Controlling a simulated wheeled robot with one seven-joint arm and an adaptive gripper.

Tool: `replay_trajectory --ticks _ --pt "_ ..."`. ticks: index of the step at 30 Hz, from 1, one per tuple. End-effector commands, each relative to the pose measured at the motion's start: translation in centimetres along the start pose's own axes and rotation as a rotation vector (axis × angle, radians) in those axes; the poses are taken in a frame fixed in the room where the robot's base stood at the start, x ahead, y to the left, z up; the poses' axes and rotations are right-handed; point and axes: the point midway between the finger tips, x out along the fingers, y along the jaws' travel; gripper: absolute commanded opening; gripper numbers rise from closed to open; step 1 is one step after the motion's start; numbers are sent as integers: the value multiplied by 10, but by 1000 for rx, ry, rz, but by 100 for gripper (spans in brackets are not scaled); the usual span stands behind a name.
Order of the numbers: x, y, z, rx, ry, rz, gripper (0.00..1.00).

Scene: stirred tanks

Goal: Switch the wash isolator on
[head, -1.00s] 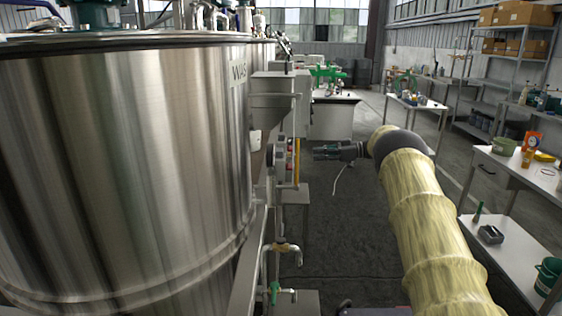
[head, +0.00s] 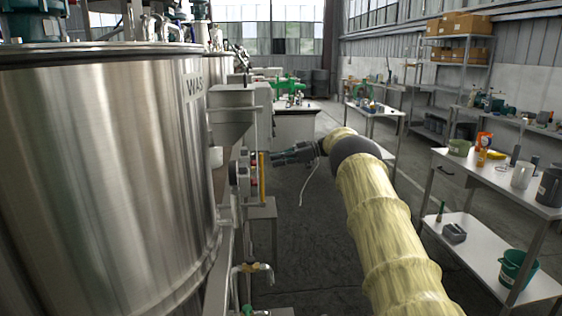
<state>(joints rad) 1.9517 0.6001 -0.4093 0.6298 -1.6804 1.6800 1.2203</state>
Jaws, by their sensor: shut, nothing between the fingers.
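A small light-coloured switch box (head: 243,174) with dark and red parts is mounted beside the tank, seen almost edge-on. I take it for the wash isolator; its handle position cannot be made out. My gripper (head: 273,157) is shut and empty, pointing left at the box. It sits just right of the box and the yellow upright bar, with a small apparent gap.
A grey hopper-like housing (head: 232,105) stands above the box. A brass tap (head: 250,268) sticks out below it. A white workbench (head: 500,180) with containers stands at the right. Dark floor between them is open.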

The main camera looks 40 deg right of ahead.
Motion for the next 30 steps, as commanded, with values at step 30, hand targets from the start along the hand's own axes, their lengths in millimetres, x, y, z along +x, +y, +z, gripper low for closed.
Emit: replay_trajectory --ticks 30 --pt "77 -3 34 -3 -6 -1 0"
